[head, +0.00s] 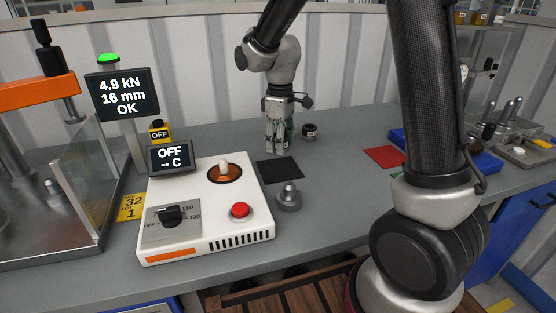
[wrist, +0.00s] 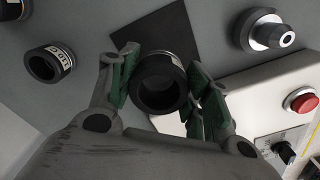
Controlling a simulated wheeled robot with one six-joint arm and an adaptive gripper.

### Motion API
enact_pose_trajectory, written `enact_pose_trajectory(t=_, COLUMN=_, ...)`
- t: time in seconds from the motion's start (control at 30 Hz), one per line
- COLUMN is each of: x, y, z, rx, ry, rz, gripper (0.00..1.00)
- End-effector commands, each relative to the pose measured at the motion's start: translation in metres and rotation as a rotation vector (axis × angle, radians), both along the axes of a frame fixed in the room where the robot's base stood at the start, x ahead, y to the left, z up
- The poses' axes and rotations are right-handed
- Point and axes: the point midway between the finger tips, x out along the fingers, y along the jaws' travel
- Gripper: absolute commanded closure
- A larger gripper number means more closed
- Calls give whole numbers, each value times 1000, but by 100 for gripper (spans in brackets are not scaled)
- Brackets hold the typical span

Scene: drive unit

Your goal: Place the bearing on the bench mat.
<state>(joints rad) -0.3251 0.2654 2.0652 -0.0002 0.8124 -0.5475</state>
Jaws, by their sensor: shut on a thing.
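My gripper (head: 277,147) is shut on a dark ring-shaped part, which I take to be the bearing (wrist: 160,68). In the wrist view it sits between the green-padded fingers with its open bore facing the camera. In the head view the fingers mostly hide it. The black square mat (head: 280,169) lies flat on the bench, just in front of the gripper in the head view. It also shows in the wrist view (wrist: 147,32), partly behind the held ring. Whether the ring touches the bench or mat I cannot tell.
A black labelled ring (head: 310,131) stands right of the gripper. A grey stepped part (head: 288,198) stands in front of the mat. A white heater box (head: 205,222) with a red button is at left. A red mat (head: 383,156) lies right, near a blue tray (head: 482,160).

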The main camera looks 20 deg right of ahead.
Motion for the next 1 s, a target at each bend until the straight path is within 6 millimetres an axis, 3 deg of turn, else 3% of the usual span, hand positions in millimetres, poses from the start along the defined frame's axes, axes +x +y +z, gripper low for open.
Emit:
enact_pose_trajectory(t=0.47, x=0, y=0, z=-60, rx=-1, ry=1, rz=0, gripper=72)
enact_pose_trajectory(t=0.83, x=0, y=0, z=-65, rx=0, ry=-1, rz=0, gripper=72)
enact_pose_trajectory(t=0.87, x=0, y=0, z=-65, rx=0, ry=-1, rz=0, gripper=46)
enact_pose_trajectory(t=0.93, x=0, y=0, z=-65, rx=0, ry=-1, rz=0, gripper=33)
enact_pose_trajectory(t=1.0, x=0, y=0, z=-65, rx=0, ry=-1, rz=0, gripper=30)
